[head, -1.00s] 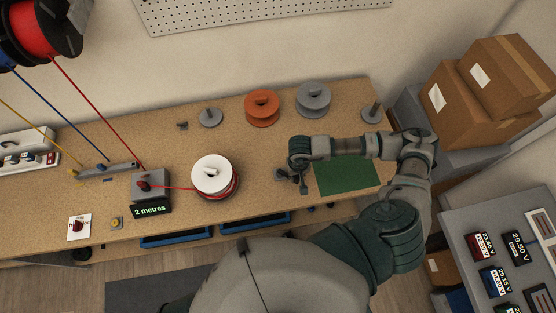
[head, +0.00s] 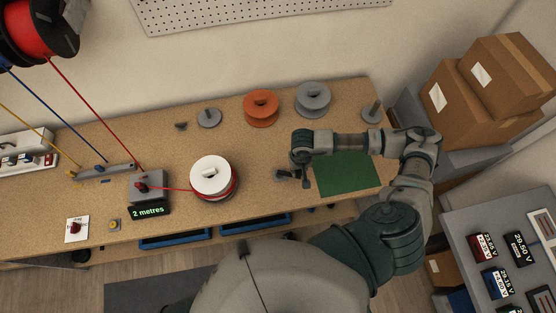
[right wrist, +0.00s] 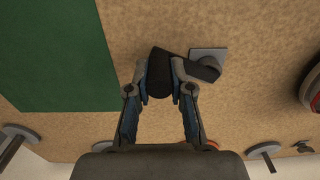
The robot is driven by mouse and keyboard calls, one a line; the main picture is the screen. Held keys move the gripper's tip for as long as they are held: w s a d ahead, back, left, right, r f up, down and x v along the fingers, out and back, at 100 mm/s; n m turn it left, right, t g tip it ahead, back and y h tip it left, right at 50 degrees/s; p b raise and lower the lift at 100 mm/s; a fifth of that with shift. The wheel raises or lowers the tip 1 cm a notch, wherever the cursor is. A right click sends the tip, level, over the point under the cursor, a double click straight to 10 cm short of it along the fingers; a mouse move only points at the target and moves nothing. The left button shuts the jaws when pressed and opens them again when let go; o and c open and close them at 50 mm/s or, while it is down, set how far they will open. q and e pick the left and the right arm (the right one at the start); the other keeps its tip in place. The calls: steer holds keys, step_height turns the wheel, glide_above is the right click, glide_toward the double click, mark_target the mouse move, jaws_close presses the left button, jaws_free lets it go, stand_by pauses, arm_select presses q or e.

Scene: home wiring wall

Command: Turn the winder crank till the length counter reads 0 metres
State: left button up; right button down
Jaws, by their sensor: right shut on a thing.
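The winder crank (right wrist: 190,66) is a dark arm on a small grey square base, with a dark knob (right wrist: 159,76) at its free end. My right gripper (right wrist: 160,80) is shut on that knob, a finger on each side. In the head view the crank (head: 282,175) stands right of the white-topped spool (head: 211,177), partly hidden by my right gripper (head: 303,181). Red wire is wound on the spool and runs left to the length counter (head: 149,211), which reads "2 metres" in green. My left gripper is not in view.
A green mat (head: 345,174) lies right of the crank. An orange spool (head: 261,108), a grey spool (head: 313,99) and grey spindle discs stand along the back of the bench. Cardboard boxes (head: 500,85) are at the right. Bare bench lies between the crank and the back spools.

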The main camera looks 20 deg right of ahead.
steer(key=shift+w+b, duration=0.3)
steer(key=shift+w, duration=0.2)
steer(key=shift+w+d, duration=0.3)
steer(key=shift+w, duration=0.2)
steer(key=shift+w+d+f+b, duration=0.1)
steer(key=shift+w+d+b, duration=0.1)
steer(key=shift+w+b, duration=0.7)
steer(key=shift+w, duration=0.1)
